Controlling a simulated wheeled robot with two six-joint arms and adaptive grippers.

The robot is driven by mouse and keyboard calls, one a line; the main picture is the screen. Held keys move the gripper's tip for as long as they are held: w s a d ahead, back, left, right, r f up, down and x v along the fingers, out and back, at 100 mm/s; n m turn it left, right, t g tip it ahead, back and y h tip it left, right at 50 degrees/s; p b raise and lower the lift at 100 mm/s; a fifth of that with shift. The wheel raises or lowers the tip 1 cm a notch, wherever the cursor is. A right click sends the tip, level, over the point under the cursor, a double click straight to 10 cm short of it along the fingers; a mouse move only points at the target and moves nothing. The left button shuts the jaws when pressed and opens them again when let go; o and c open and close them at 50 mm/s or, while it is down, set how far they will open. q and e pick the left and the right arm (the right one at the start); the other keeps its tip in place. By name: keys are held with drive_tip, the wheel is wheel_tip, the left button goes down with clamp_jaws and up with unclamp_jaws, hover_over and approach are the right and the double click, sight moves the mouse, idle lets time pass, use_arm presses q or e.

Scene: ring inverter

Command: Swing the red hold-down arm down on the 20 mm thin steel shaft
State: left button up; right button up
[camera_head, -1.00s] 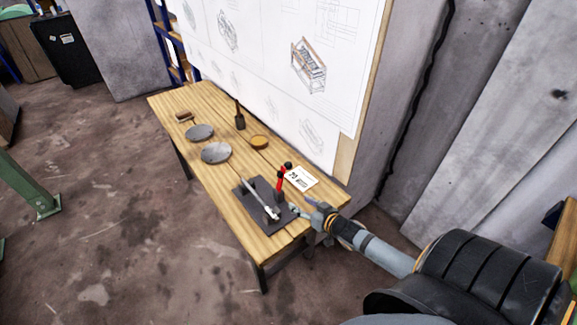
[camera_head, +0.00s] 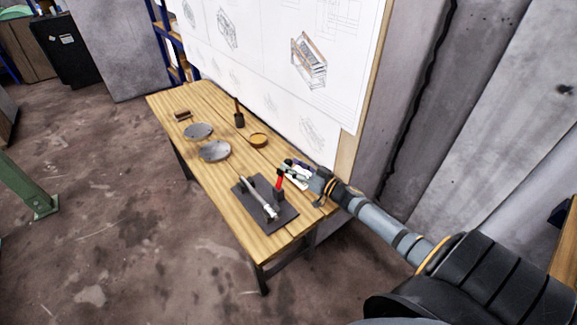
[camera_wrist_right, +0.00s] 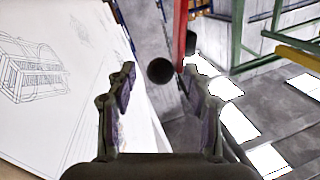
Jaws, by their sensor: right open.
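The red hold-down arm (camera_head: 279,183) stands roughly upright beside the steel shaft (camera_head: 257,196), not lying on it. The shaft lies on a dark base plate (camera_head: 279,221) on the bench. My right gripper (camera_head: 289,169) is open at the top of the red arm. In the right wrist view a round black knob (camera_wrist_right: 159,71) appears between the spread fingertips of the gripper (camera_wrist_right: 157,78); I cannot tell whether they touch it. The red arm (camera_wrist_right: 180,28) shows there past the right finger. My left gripper is not in view.
The wooden bench (camera_head: 217,120) also carries two grey discs (camera_head: 214,151), an orange-brown round dish (camera_head: 258,140) and a dark-handled tool (camera_head: 239,119). A white drawing board (camera_head: 290,60) rises close behind the bench. A white card is mostly hidden behind my gripper.

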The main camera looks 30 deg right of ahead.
drive_tip(key=shift+x, duration=1.2)
clamp_jaws()
